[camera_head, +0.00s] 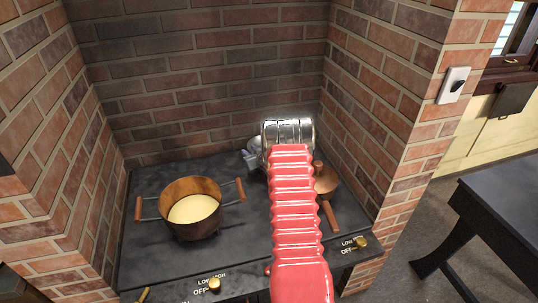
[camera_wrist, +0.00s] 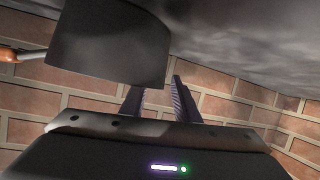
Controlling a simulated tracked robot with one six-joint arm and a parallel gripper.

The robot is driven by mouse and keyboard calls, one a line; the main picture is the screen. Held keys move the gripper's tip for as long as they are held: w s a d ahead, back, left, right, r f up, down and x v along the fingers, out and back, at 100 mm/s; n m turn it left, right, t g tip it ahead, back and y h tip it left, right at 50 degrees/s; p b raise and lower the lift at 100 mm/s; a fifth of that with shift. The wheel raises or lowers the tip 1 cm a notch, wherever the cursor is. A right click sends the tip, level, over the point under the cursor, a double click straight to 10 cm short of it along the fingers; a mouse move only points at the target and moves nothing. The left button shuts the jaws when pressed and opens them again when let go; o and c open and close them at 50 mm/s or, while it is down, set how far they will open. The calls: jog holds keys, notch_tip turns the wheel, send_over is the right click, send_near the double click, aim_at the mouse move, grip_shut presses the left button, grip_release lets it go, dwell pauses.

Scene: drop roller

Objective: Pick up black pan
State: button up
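In the head view, a copper-coloured lidded pan (camera_head: 325,180) with a wooden handle (camera_head: 331,217) sits at the right of the stove, partly hidden by my red arm. No plainly black pan shows there. In the wrist view, a dark round-sided pot or pan (camera_wrist: 105,42) fills the upper left, with an orange-brown handle at the left edge. I cannot tell which vessel this is. My gripper (camera_wrist: 155,85) has two dark fingers apart, close to the dark vessel's edge. I cannot tell whether they touch it. Nothing is clearly held. The head view hides my fingers behind my arm.
A brown two-handled pot (camera_head: 191,206) with pale contents stands left on the black stove top (camera_head: 150,255). Brick walls (camera_head: 190,65) enclose the stove at the back and sides. Knobs (camera_head: 214,285) line its front edge. A dark table (camera_head: 505,205) stands at right.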

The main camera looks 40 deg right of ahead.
jog(key=shift+c, duration=0.5)
jog(key=c, duration=0.6)
grip_shut()
jog(key=shift+s+f, duration=0.1)
